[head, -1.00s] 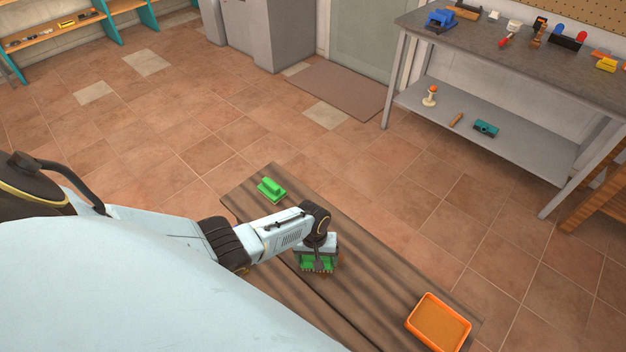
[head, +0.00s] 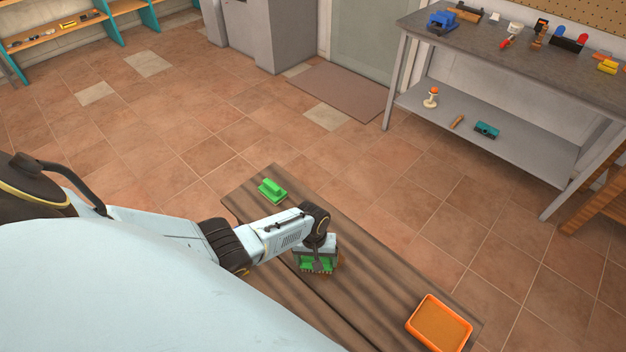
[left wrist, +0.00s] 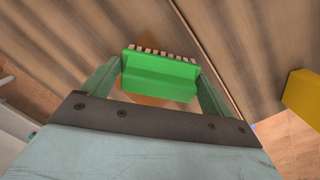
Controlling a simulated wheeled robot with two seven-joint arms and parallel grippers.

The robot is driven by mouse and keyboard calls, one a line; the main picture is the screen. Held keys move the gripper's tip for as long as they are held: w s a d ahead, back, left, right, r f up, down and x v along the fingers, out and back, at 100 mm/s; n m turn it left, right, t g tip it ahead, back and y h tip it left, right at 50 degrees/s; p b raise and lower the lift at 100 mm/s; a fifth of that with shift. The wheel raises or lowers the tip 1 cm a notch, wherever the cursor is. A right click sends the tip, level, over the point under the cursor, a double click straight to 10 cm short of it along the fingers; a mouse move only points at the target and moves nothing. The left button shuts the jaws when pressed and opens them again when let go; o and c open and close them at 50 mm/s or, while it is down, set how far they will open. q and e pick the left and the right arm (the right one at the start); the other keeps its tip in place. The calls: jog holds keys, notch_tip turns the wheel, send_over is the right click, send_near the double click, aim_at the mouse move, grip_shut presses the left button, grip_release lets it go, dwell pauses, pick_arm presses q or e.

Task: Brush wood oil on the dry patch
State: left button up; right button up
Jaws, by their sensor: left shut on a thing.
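My left gripper (head: 317,264) is shut on a green brush, low over the middle of the wooden tabletop (head: 375,265). In the left wrist view the brush (left wrist: 160,75) sits between both fingers, with its pale bristles (left wrist: 165,52) along the far edge. An orange-brown patch of the wood shows beside the brush (head: 341,264) and partly under it in the left wrist view (left wrist: 150,102). I cannot tell whether the bristles touch the wood. An orange tray (head: 412,317) with brown liquid (head: 440,322) stands at the near right end. My right gripper is out of view.
A second green tool (head: 272,190) lies at the table's far left end. A yellow block-like thing (left wrist: 303,95) shows at the right of the left wrist view. A grey workbench (head: 480,125) with tools stands at the back right. The tiled floor (head: 190,130) is mostly clear.

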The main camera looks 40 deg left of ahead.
pick_arm(q)
jog(key=shift+d, duration=0.3)
jog(key=shift+w+a, duration=0.15)
jog(key=shift+a, duration=1.05)
jog(key=shift+d, duration=0.6)
jog(key=shift+w+a+f+b, duration=0.1)
jog(key=shift+w+a+b, duration=0.35)
jog(key=shift+w+b, duration=0.35)
jog(key=shift+w+a+b, duration=0.4)
jog(key=shift+w+b, duration=0.35)
jog(key=shift+w, duration=0.05)
jog(key=shift+w+a+f+b, duration=0.1)
jog(key=shift+w+a+b, duration=0.35)
jog(key=shift+w+b, duration=0.35)
jog(key=shift+w+a+r, duration=0.1)
jog(key=shift+w+r, duration=0.05)
